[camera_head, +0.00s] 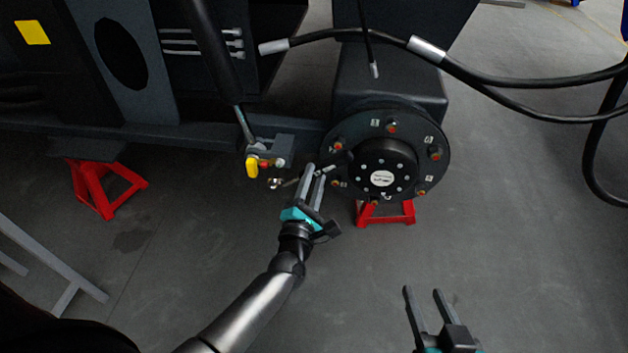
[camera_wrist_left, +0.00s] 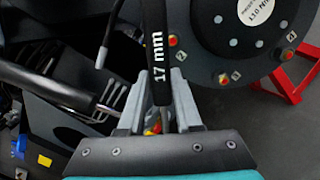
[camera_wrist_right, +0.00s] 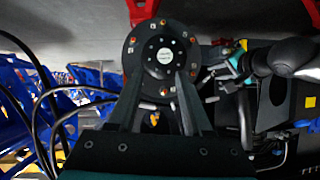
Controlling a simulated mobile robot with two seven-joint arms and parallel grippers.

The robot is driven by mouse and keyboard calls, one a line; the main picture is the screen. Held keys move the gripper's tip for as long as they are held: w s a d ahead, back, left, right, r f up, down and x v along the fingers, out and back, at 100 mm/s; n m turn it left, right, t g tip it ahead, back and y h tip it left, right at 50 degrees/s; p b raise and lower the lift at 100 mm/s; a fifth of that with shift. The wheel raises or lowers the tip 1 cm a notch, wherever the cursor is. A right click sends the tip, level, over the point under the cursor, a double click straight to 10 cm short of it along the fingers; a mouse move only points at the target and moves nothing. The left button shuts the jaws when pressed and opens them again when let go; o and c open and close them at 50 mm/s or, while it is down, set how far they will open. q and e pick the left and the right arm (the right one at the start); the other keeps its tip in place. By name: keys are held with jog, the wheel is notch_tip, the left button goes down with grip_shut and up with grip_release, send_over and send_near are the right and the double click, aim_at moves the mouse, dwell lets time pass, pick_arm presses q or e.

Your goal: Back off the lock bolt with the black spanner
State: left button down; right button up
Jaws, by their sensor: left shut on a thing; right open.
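The black spanner (camera_wrist_left: 158,50) shows in the left wrist view with "17 mm" in white on its dark handle and a bare metal shank. My left gripper (camera_head: 314,174) is shut on it. In the head view the spanner's dark handle (camera_head: 341,160) points toward the wheel hub, and its bright metal end (camera_head: 275,183) points left, below a small bracket. I cannot tell whether this end touches anything. I cannot clearly pick out the lock bolt. My right gripper (camera_head: 422,292) is open and empty over the floor at the lower right.
The round black wheel hub (camera_head: 384,128) has several orange-marked bolts around its rim. The bracket (camera_head: 272,148) carries a yellow part (camera_head: 252,166). Red stands (camera_head: 98,189) support the chassis. Black hoses (camera_head: 540,80) hang at the right. The floor in front is clear.

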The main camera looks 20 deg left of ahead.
aim_at(317, 163)
pick_arm(q)
jog(key=shift+r, duration=0.1)
pick_arm(e)
jog(key=shift+d, duration=0.1)
pick_arm(q)
jog(key=shift+w+a, duration=0.1)
jog(key=shift+w, duration=0.5)
jog(key=shift+w+a+b, duration=0.2)
jog(key=shift+w+b, duration=0.45)
jog(key=shift+w, duration=0.15)
jog(key=shift+w+a+b, duration=0.2)
jog(key=shift+w+b, duration=0.15)
jog(key=shift+w, duration=0.55)
pick_arm(e)
jog(key=a+t, duration=0.1)
jog(key=r+t+y, duration=0.1)
jog(key=a+r+t, duration=0.1)
jog(key=shift+s+a, duration=0.25)
jog(key=shift+a, duration=0.05)
jog(key=shift+f+y, duration=0.2)
jog(key=shift+y, duration=0.1)
pick_arm(q)
jog(key=shift+w, duration=0.15)
